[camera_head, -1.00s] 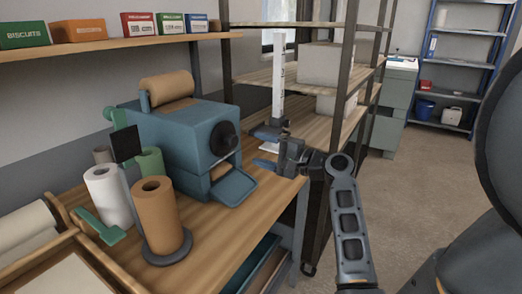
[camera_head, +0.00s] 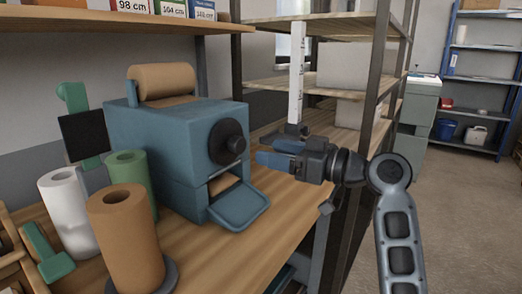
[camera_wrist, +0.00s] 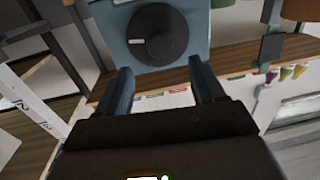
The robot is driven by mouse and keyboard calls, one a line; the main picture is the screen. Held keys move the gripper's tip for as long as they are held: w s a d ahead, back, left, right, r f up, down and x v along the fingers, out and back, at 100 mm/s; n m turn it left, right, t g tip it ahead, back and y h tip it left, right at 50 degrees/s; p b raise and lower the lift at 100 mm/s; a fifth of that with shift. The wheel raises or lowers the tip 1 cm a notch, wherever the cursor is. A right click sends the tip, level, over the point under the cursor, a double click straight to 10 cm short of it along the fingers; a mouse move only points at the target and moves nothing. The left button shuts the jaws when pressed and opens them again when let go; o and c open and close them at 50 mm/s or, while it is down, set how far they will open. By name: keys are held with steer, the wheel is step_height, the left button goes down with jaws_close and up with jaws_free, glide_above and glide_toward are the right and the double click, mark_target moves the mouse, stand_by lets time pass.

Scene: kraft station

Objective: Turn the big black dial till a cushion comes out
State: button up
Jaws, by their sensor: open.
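The big black dial (camera_head: 227,143) is on the front of a blue machine (camera_head: 160,133). It also shows in the wrist view (camera_wrist: 160,36), with a pale mark on its left side. A brown paper roll (camera_head: 163,83) sits on top of the machine. Brown paper (camera_head: 223,184) shows inside the slot below the dial, above an empty blue chute tray (camera_head: 240,207). My gripper (camera_head: 260,160) is open and empty, a short way in front and to the right of the dial. In the wrist view, its fingers (camera_wrist: 161,72) are apart, with the dial beyond them.
White (camera_head: 70,212), green (camera_head: 131,178) and brown (camera_head: 125,235) rolls stand on the wooden table left of the machine. A green upright with a dark panel (camera_head: 84,135) is behind them. A white measuring post (camera_head: 297,75) and shelf rack (camera_head: 335,80) stand behind my gripper.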

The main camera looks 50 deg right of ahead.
mark_target(242, 145)
steer(key=w, duration=0.4)
steer(key=w+p, duration=0.1)
steer(key=w, duration=0.2)
steer(key=shift+w+a, duration=0.1)
steer(key=shift+a, duration=0.3)
steer(key=c, duration=1)
steer(key=shift+c, duration=0.2)
